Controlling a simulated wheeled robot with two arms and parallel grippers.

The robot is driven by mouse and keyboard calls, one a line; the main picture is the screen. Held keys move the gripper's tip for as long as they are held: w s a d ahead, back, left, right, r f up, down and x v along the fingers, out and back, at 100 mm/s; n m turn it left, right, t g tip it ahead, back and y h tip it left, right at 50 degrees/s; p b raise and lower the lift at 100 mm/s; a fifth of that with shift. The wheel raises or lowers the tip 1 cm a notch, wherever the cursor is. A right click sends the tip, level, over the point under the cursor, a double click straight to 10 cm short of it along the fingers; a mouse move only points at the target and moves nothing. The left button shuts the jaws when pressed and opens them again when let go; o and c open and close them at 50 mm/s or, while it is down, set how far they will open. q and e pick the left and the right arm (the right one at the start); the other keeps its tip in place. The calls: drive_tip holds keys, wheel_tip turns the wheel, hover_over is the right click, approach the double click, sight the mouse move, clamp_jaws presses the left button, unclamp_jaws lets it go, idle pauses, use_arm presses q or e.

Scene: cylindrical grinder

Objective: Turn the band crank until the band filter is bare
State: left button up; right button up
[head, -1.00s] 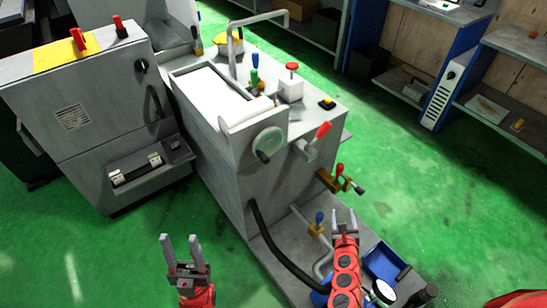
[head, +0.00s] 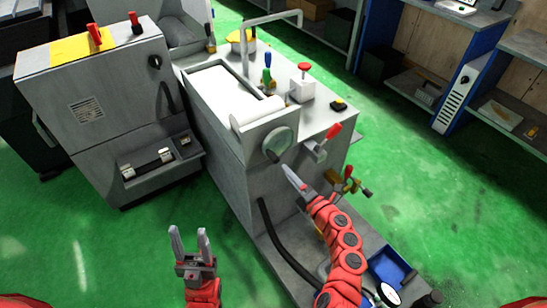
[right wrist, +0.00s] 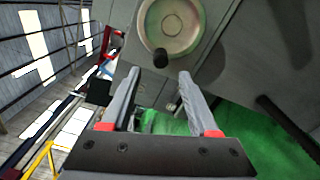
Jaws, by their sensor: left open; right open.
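The band crank (head: 277,140) is a pale green-grey disc with a dark knob, on the end face of the grey filter tank. In the right wrist view the crank (right wrist: 170,24) is at the top centre, its dark knob (right wrist: 160,57) hanging just beyond and between my fingertips. The white band filter (head: 222,90) lies in the tank's top, with a white roll (head: 257,111) at its near end. My right gripper (head: 290,173) is open and empty, just below the crank; it also shows in the right wrist view (right wrist: 159,80). My left gripper (head: 190,236) is open and empty, low over the floor.
A red-handled valve (head: 333,131) and a brass valve (head: 346,182) stick out right of the crank. A black hose (head: 280,240) runs down the tank front. A blue tray (head: 390,266) sits on the low ledge at right. Green floor is clear at left.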

sight(277, 161)
drive_tip(key=b+x, duration=0.1)
drive_tip(key=x, duration=0.3)
drive_tip(key=b+x, duration=0.1)
drive_tip(key=x, duration=0.4)
drive_tip(key=shift+f, duration=0.2)
drive_tip(key=shift+w+a+r+b, duration=0.15)
drive_tip(key=shift+w+a+b, duration=0.05)
drive_tip(key=shift+w+b, duration=0.15)
drive_tip(key=shift+s, duration=0.1)
clamp_jaws()
